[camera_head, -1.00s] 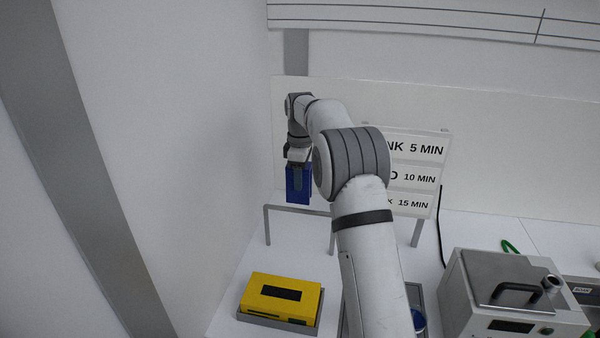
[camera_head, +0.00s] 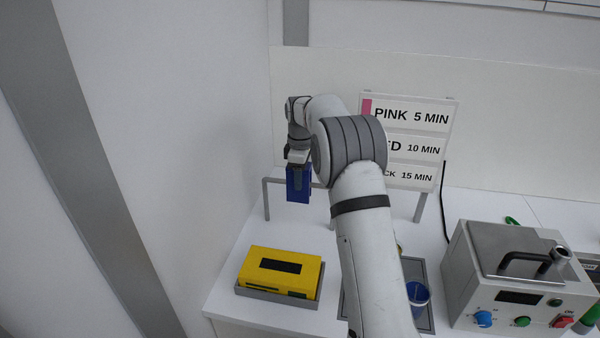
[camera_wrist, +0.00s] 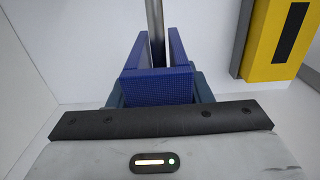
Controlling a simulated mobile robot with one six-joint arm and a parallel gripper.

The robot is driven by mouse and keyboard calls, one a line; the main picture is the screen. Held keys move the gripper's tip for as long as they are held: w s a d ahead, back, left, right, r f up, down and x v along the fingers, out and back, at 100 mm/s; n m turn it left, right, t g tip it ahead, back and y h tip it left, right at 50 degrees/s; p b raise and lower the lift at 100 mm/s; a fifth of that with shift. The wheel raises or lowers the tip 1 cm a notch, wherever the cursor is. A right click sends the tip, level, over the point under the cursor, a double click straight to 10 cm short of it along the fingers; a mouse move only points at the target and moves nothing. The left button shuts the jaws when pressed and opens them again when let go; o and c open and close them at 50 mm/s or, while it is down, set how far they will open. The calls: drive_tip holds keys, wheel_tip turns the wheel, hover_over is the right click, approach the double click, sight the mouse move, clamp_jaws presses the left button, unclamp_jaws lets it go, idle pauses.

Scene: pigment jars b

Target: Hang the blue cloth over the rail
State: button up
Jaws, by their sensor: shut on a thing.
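The blue cloth (camera_head: 298,186) is in my gripper (camera_head: 298,174), folded with two sides hanging down. The cloth overlaps the grey rail (camera_head: 278,180) at the back left of the counter. In the wrist view, the cloth (camera_wrist: 158,90) shows its two upright-looking sides, with the rail (camera_wrist: 155,22) running in between them. My gripper (camera_wrist: 157,100) is shut on the cloth. I cannot tell whether the cloth touches the rail.
A yellow box (camera_head: 282,268) sits in a grey tray (camera_head: 270,295) in front of the rail. A blue cup (camera_head: 418,296) stands on another tray right of my arm. A grey machine (camera_head: 515,285) stands at right. A sign (camera_head: 418,118) stands behind the rail. A wall is close at left.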

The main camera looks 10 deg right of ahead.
drive_tip(key=shift+f+b, duration=0.85)
drive_tip(key=shift+f, duration=1.15)
drive_tip(key=o, duration=1.1)
drive_tip(key=shift+r+p, duration=2.35)
drive_tip(key=shift+r, duration=0.7)
